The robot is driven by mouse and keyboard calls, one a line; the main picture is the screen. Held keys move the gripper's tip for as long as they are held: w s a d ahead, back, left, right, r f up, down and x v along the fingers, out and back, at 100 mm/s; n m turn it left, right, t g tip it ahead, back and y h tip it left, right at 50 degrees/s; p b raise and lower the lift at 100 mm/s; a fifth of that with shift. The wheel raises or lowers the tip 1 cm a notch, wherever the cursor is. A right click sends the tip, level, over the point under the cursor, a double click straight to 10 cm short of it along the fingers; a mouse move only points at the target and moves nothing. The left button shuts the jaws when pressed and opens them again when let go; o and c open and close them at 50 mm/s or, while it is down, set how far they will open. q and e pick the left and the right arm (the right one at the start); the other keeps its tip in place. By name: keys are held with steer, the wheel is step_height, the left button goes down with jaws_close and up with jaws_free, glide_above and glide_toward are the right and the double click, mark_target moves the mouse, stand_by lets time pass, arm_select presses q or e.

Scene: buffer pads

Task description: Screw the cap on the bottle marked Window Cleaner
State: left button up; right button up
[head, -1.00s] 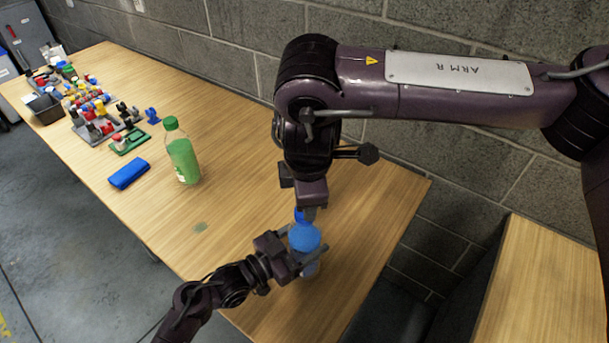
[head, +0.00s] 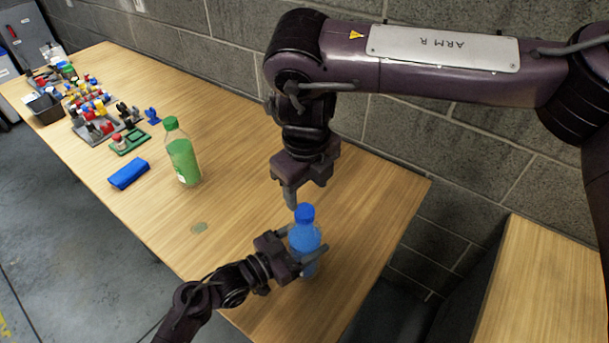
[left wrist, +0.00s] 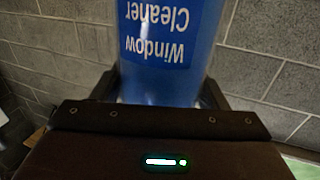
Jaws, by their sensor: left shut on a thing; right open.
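The Window Cleaner bottle (head: 304,236) stands near the right end of the table, clear with blue contents. Its label reads upside down in the left wrist view (left wrist: 165,45). The blue cap (head: 305,212) sits on top of the bottle's neck; I cannot tell how tightly it is seated. My left gripper (head: 306,255) is shut around the bottle's body, and its fingers also show beside the bottle in the left wrist view (left wrist: 160,92). My right gripper (head: 303,193) is open and empty, just above and behind the cap.
A bottle with green contents and a green cap (head: 183,160) stands left of centre. A blue block (head: 129,174) lies beside it. Trays with several small coloured parts (head: 97,128) and a dark bin (head: 45,108) fill the far end. A block wall (head: 245,40) runs behind the table.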

mark_target(305, 210)
steer(key=n, duration=0.4)
steer(key=shift+r, duration=0.15)
steer(key=n, duration=0.6)
steer(key=shift+w+a+r+n+g, duration=0.1)
steer(key=shift+r+n+g, duration=0.2)
steer(key=shift+n, duration=0.1)
steer(key=n, duration=0.4)
steer(key=shift+r, duration=0.15)
steer(key=n, duration=0.5)
steer(key=shift+w+a+r+g, duration=0.1)
steer(key=shift+r+g, duration=0.2)
steer(key=shift+f, duration=4.05)
